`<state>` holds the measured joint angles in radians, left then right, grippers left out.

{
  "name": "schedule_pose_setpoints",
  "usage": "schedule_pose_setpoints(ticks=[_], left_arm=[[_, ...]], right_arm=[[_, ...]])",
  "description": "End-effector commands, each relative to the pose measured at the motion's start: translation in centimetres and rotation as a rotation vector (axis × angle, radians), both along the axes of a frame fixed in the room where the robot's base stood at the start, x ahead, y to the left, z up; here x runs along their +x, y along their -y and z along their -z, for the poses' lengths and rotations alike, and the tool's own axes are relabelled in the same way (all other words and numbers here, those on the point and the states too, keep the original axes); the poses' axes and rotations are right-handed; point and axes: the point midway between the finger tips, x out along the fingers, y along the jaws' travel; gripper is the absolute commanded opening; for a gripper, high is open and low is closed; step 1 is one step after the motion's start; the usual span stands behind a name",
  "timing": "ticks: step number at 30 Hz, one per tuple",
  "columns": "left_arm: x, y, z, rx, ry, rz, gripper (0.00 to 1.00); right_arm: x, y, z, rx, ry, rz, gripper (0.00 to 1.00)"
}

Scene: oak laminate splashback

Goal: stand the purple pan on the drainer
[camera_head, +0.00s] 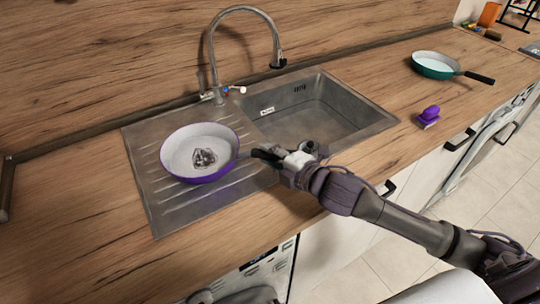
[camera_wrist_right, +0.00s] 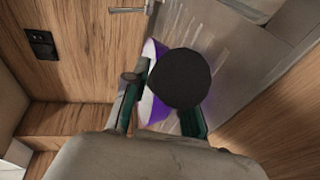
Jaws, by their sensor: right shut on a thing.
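The purple pan (camera_head: 190,158) has a pale inside with a dark mark. It lies roughly level over the ribbed drainer (camera_head: 165,213), left of the sink bowl; I cannot tell whether its base touches the metal. Its dark handle points right, into my right gripper (camera_head: 284,160), which is shut on it. In the right wrist view the gripper's fingers (camera_wrist_right: 163,112) stand on both sides of the dark round handle end (camera_wrist_right: 185,78), which hides much of the pan (camera_wrist_right: 155,108). My left gripper is not in view.
The sink bowl (camera_head: 318,110) is empty, with a curved tap (camera_head: 212,60) behind. A green pan (camera_head: 434,66) stands farther right. The worktop left of the drainer is clear.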

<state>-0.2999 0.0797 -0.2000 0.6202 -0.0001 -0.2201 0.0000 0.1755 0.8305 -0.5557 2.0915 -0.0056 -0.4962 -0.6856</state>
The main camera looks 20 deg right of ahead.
Motion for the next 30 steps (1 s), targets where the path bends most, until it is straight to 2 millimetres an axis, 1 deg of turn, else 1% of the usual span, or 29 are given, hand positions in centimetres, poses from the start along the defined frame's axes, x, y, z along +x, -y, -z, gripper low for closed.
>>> schedule_pose_setpoints(ticks=[2, 9, 12, 13, 17, 25, 27, 30], left_arm=[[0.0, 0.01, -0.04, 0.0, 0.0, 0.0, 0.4], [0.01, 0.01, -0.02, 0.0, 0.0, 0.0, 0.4], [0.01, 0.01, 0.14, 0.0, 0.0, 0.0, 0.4], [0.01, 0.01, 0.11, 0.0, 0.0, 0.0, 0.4], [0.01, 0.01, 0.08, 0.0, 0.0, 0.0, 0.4], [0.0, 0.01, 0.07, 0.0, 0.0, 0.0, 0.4], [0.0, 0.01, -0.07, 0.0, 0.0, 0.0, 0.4], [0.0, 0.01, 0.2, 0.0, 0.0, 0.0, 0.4]], right_arm=[[0.02, -0.04, 0.48, 0.004, 0.005, -0.001, 0.0], [0.03, -0.03, 0.5, 0.003, 0.007, -0.001, 0.0], [0.03, -0.02, 0.8, 0.003, 0.007, -0.001, 0.0], [-0.01, 0.03, 1.01, 0.0, 0.002, 0.0, 0.29], [-0.01, 0.02, 0.97, 0.001, 0.002, 0.0, 0.51], [-0.01, 0.03, 0.93, 0.001, 0.002, 0.0, 0.51], [-0.01, 0.03, 0.65, 0.0, 0.002, 0.0, 0.51], [-0.81, 0.39, 0.73, 0.0, 0.0, 0.0, 0.51]])
